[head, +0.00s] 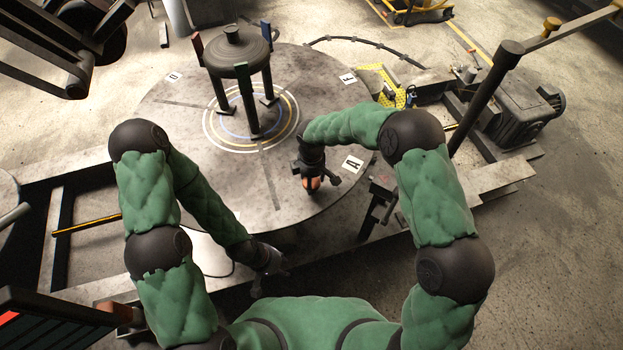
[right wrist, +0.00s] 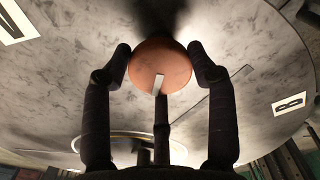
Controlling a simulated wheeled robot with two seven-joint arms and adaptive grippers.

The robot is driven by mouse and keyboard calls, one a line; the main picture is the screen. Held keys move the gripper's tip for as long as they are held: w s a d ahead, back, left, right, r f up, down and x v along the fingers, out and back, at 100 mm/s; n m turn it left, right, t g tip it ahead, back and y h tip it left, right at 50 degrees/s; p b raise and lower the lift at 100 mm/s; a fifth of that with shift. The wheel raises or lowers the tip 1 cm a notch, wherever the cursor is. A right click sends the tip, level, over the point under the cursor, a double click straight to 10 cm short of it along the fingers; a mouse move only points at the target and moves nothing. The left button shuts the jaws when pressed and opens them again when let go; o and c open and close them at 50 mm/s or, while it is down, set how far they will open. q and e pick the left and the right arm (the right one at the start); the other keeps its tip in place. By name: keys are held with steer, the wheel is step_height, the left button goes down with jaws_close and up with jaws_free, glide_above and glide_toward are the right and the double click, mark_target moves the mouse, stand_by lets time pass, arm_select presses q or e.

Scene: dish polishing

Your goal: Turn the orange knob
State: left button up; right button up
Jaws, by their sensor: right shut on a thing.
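The orange knob (head: 313,184) is near the front right of the round grey table, close to the plate marked A. My right gripper (head: 318,178) is over it, mostly covering it in the head view. In the right wrist view the knob (right wrist: 160,62) is round, with a pale pointer mark on its face. The right fingers (right wrist: 160,70) are closed against its two sides. My left gripper (head: 270,277) hangs low by the table's front edge, away from the knob, its fingers spread and empty.
The round table (head: 170,130) carries a dark three-legged stand (head: 236,70) on painted rings. Letter plates sit near its rim, one marked A (head: 352,164). A dark machine (head: 520,105) and a slanted post stand at the right. The table's front middle is clear.

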steer(key=shift+f, duration=0.1)
steer(key=o, duration=1.1)
steer(key=shift+o, duration=0.2)
step_height(320, 180, up, 12)
